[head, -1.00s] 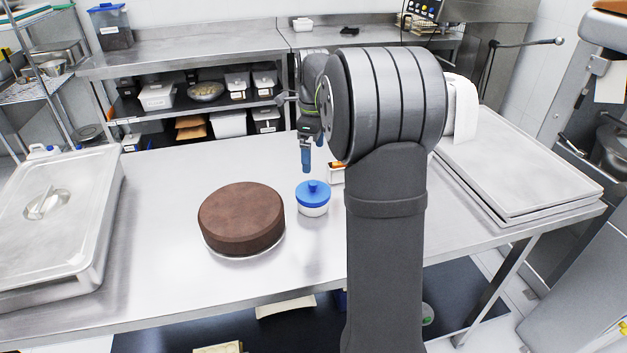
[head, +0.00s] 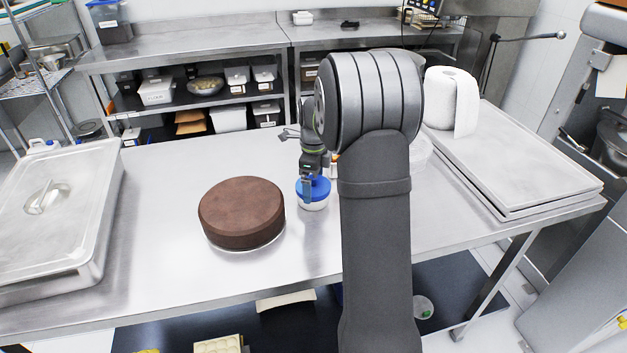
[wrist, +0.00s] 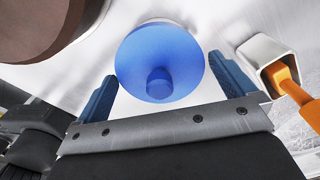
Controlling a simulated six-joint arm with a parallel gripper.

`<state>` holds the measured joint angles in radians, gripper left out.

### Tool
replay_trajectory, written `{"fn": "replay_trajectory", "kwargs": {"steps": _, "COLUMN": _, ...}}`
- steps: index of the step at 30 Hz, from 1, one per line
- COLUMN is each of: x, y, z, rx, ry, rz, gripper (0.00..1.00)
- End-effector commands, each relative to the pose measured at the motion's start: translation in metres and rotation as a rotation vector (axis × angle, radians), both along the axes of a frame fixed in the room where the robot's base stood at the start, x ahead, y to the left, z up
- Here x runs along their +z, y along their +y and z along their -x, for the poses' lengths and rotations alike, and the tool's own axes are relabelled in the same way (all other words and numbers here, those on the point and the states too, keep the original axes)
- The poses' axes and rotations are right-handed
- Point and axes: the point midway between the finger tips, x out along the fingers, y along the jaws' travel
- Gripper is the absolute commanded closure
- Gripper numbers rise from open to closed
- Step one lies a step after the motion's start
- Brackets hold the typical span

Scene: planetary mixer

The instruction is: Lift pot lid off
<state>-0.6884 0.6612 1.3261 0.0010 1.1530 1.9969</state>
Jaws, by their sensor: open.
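The small white pot (head: 313,204) stands on the steel table, right of the brown cake. Its blue lid (head: 319,187) with a round knob is on it; the lid also shows from above in the wrist view (wrist: 160,62). My gripper (head: 307,190) is right at the lid, with a blue finger in front of it in the head view. In the wrist view my gripper (wrist: 165,85) is open, with one blue finger on each side of the lid's near part and the knob between them. I cannot tell whether the fingers touch the lid.
The brown cake (head: 242,212) is close on the left. A white holder (wrist: 262,54) with an orange-handled tool (wrist: 286,82) is close on the right in the wrist view. A lidded steel pan (head: 62,215) stands far left; trays (head: 530,165) and a paper roll (head: 450,100) stand right.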

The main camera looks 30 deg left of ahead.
Motion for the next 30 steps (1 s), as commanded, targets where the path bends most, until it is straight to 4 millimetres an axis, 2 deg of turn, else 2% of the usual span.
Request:
{"fn": "replay_trajectory", "kwargs": {"steps": 2, "x": 0.000, "y": 0.000, "z": 0.000, "rx": 0.000, "ry": 0.000, "rz": 0.000, "gripper": 0.02}}
{"fn": "replay_trajectory", "kwargs": {"steps": 6, "x": 0.000, "y": 0.000, "z": 0.000, "rx": 0.000, "ry": 0.000, "rz": 0.000, "gripper": 0.29}}
{"fn": "replay_trajectory", "kwargs": {"steps": 7, "x": 0.000, "y": 0.000, "z": 0.000, "rx": 0.000, "ry": 0.000, "rz": 0.000, "gripper": 0.33}}
{"fn": "replay_trajectory", "kwargs": {"steps": 8, "x": 0.000, "y": 0.000, "z": 0.000, "rx": 0.000, "ry": 0.000, "rz": 0.000, "gripper": 0.13}}
{"fn": "replay_trajectory", "kwargs": {"steps": 12, "x": 0.000, "y": 0.000, "z": 0.000, "rx": 0.000, "ry": 0.000, "rz": 0.000, "gripper": 0.38}}
{"fn": "replay_trajectory", "kwargs": {"steps": 30, "x": 0.019, "y": 0.000, "z": 0.000, "rx": 0.000, "ry": -0.001, "rz": 0.000, "gripper": 0.39}}
